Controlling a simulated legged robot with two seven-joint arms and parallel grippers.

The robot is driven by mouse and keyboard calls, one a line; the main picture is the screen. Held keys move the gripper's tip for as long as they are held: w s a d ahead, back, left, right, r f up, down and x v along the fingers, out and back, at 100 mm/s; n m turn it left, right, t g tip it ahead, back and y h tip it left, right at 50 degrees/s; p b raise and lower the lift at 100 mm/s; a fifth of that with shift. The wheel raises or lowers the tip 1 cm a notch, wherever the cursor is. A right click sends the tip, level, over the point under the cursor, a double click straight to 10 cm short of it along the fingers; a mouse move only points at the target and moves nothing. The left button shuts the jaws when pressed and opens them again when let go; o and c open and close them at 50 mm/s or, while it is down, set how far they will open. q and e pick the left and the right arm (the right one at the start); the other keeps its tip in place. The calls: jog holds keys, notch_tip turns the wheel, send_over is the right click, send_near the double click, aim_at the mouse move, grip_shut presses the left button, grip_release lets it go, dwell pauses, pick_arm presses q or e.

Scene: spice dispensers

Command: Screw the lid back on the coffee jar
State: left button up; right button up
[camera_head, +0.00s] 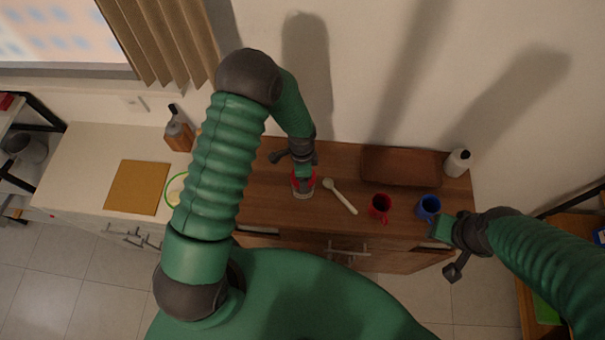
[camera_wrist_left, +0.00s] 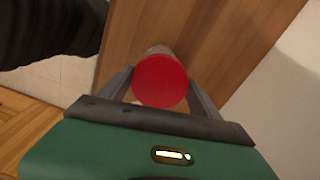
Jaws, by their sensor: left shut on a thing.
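The coffee jar (camera_head: 303,194) stands on the wooden counter, with a red lid (camera_wrist_left: 160,80) at its top. In the left wrist view the lid faces the camera and hides most of the jar (camera_wrist_left: 158,50) behind it. My left gripper (camera_head: 304,176) comes down from above, and its two fingers (camera_wrist_left: 160,92) are shut on the red lid, one on each side. Whether the lid sits fully level on the jar cannot be told. My right gripper (camera_head: 446,250) is empty at the counter's front right edge; its finger opening is unclear.
A pale spoon (camera_head: 339,196) lies right of the jar. A red mug (camera_head: 380,207) and a blue mug (camera_head: 428,207) stand farther right. A brown tray (camera_head: 400,166) and a white bottle (camera_head: 457,163) are at the back. A cutting board (camera_head: 137,187) lies on the left white counter.

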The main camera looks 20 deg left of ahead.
pick_arm(q)
jog(key=m+p, duration=0.1)
jog(key=m, duration=0.4)
jog(key=shift+r+m, duration=0.15)
jog(key=shift+m, duration=0.15)
jog(key=shift+m+p, duration=0.35)
jog(key=shift+m, duration=0.65)
jog(key=shift+w+f+m, duration=0.15)
jog(key=shift+f+m, duration=0.05)
jog(key=shift+m, duration=0.6)
jog(key=m+p, duration=0.1)
jog(key=m, duration=0.1)
jog(key=shift+d+r+m, duration=0.1)
jog(key=shift+r+m, duration=0.05)
jog(key=shift+m, duration=0.25)
jog(key=m+p, duration=0.1)
jog(key=m, duration=0.3)
jog(key=shift+m+p, duration=0.4)
jog(key=shift+w+f+m, duration=0.1)
jog(key=shift+f+m, duration=0.1)
jog(key=shift+m, duration=0.5)
